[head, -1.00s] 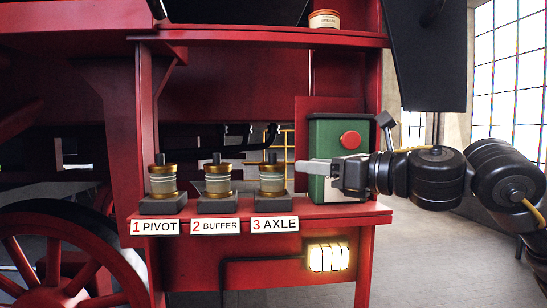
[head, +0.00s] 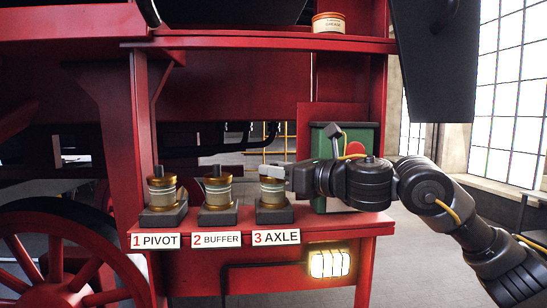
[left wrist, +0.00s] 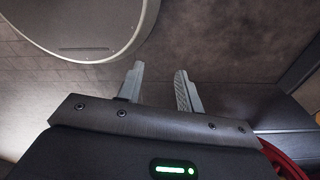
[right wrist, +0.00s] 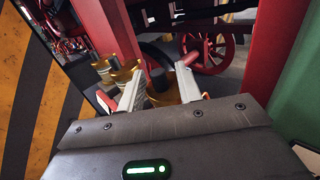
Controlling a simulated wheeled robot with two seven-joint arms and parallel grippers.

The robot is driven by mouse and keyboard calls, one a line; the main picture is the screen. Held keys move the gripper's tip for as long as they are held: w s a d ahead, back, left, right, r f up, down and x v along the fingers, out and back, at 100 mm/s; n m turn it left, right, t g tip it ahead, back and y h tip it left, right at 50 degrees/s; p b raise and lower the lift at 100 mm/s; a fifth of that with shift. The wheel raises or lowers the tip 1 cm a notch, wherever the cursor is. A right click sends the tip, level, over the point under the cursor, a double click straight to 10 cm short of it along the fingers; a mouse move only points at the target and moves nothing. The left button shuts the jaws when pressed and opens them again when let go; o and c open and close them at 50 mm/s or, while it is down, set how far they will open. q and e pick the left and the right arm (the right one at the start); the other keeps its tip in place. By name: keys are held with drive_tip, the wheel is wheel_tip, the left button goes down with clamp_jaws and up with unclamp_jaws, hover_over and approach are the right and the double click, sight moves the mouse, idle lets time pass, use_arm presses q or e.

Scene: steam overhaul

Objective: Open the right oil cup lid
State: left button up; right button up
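Three brass oil cups stand on dark square blocks on the red shelf (head: 350,227). The right oil cup (head: 272,195), above the "3 AXLE" label, has a pale banded body, and its top is hidden behind my right gripper (head: 272,171). That gripper reaches in from the right at lid height. In the right wrist view its two fingers (right wrist: 160,75) stand apart, with the right cup's dark knob (right wrist: 157,80) between them; I cannot tell whether they touch it. My left gripper (left wrist: 160,70) is open and empty, in the left wrist view only.
The buffer cup (head: 218,192) and pivot cup (head: 162,192) stand left of the right cup. A green box (head: 366,136) is behind my right arm. A lit lamp (head: 329,263) is below the shelf. A grease tin (head: 328,22) sits on the upper ledge.

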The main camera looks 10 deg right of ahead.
drive_tip(key=shift+w+a+r, duration=0.1)
drive_tip(key=shift+w+a, duration=0.15)
drive_tip(key=shift+a, duration=0.1)
drive_tip(key=shift+w, duration=0.1)
clamp_jaws()
drive_tip(key=shift+w+r+m+g+h+p, duration=0.15)
drive_tip(key=shift+r+m+g+h+p, duration=0.25)
drive_tip(key=shift+r+m+p, duration=0.1)
drive_tip(key=shift+w+a+r+m+g+h, duration=0.15)
drive_tip(key=shift+w+m+g+h, duration=0.3)
drive_tip(key=shift+m+g, duration=0.45)
use_arm(q)
drive_tip(key=shift+s+r, duration=0.55)
drive_tip(key=shift+r, duration=0.2)
use_arm(e)
unclamp_jaws()
